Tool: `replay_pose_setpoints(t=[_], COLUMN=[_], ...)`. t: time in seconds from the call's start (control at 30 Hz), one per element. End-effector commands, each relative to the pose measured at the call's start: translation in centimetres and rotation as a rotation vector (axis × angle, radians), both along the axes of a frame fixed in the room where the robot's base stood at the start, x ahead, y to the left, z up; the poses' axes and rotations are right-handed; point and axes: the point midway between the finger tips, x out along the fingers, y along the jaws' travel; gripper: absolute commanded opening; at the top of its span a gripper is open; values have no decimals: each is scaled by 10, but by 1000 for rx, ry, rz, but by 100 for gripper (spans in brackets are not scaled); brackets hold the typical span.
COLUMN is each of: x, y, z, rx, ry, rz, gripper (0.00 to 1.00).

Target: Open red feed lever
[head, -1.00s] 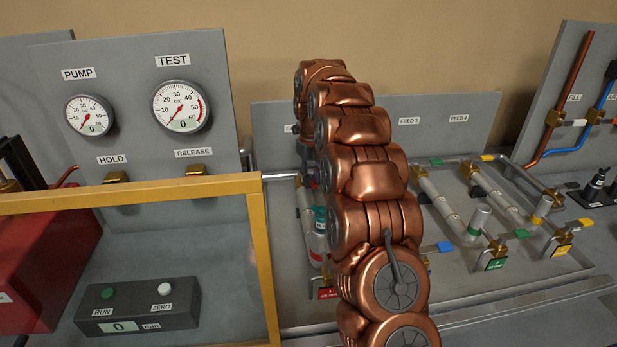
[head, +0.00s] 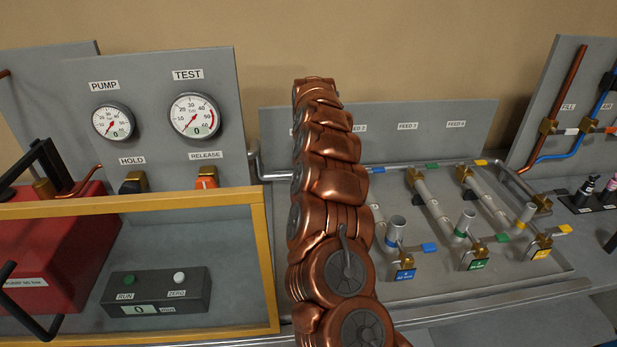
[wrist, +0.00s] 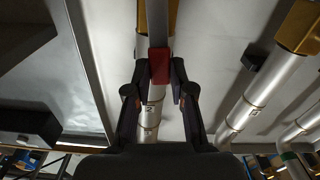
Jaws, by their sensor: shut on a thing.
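In the wrist view, my gripper (wrist: 160,88) is shut on the red feed lever (wrist: 159,66), with a dark finger on each side of its red end. The lever's grey bar runs from there toward the top of the picture, over a silver pipe (wrist: 151,112). In the head view, my copper arm stands in front of the red feed, so the lever and my gripper are hidden there.
In the head view, the blue lever (head: 429,247), green lever (head: 502,238) and yellow lever (head: 564,229) lie right of my arm. A yellow-framed guard (head: 130,200) stands at left, before a control box (head: 155,292) and gauges.

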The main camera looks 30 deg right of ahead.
Motion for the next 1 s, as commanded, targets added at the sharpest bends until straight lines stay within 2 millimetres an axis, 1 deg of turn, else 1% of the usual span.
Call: replay_pose_setpoints(t=[0.03, 0.7, 0.73, 0.97, 1.0], x=[2, 4, 5, 4, 4], y=[-1, -4, -4, -3, -3], z=[3, 1, 1, 1, 1], rx=[-2, -1, -1, -1, -1], ry=[-4, -6, -6, -4, -4], rz=[-7, -30, -30, -29, -29], gripper=[0, 0, 23, 47, 48])
